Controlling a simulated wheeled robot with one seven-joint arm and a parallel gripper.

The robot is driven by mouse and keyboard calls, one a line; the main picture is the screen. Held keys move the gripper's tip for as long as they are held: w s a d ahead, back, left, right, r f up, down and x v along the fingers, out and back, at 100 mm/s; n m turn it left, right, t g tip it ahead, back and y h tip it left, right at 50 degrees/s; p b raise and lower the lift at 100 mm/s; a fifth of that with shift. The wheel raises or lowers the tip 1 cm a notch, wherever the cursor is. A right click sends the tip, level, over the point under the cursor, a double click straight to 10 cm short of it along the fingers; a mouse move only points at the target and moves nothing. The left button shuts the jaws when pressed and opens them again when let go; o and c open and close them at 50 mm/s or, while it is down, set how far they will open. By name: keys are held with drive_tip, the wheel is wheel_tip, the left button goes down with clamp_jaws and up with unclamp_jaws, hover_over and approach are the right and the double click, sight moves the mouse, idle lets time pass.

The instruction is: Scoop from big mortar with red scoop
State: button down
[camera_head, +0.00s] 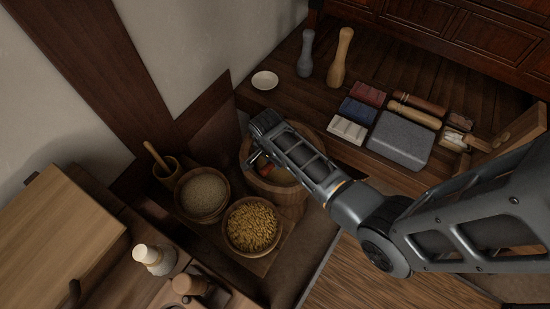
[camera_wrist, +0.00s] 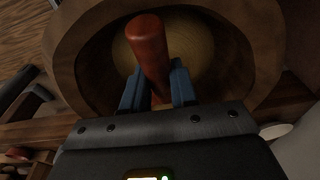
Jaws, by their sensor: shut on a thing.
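The big mortar (camera_head: 291,200) is a large round wooden vessel behind the bowls, partly hidden by my arm. In the wrist view its wide rim (camera_wrist: 262,50) surrounds a paler floor. My gripper (camera_wrist: 157,92) is shut on the red handle (camera_wrist: 148,45) of the red scoop, between its two blue-grey fingers. The gripper is over the mortar's opening. In the head view a bit of the red scoop (camera_head: 266,170) shows below the gripper (camera_head: 258,160). The scoop's bowl is hidden, so I cannot tell whether it holds anything or touches the mortar floor.
A bowl of grey-brown grain (camera_head: 203,193) and a bowl of golden grain (camera_head: 252,226) stand close left of the mortar. A small mortar with a pestle (camera_head: 163,166) is farther left. Behind, a shelf holds a white dish (camera_head: 264,80), two pestles, coloured blocks and a grey stone (camera_head: 401,138).

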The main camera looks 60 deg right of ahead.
drive_tip(key=shift+a+r+h+p, duration=0.35)
drive_tip(key=shift+r+h, duration=0.25)
drive_tip(key=shift+h, duration=0.3)
drive_tip(key=shift+d+r+p, duration=0.2)
drive_tip(key=shift+r+p, duration=0.35)
drive_tip(key=shift+r, duration=0.1)
drive_tip(key=shift+h, duration=0.5)
drive_tip(key=shift+r+p, duration=1.85)
drive_tip(key=shift+r, duration=0.35)
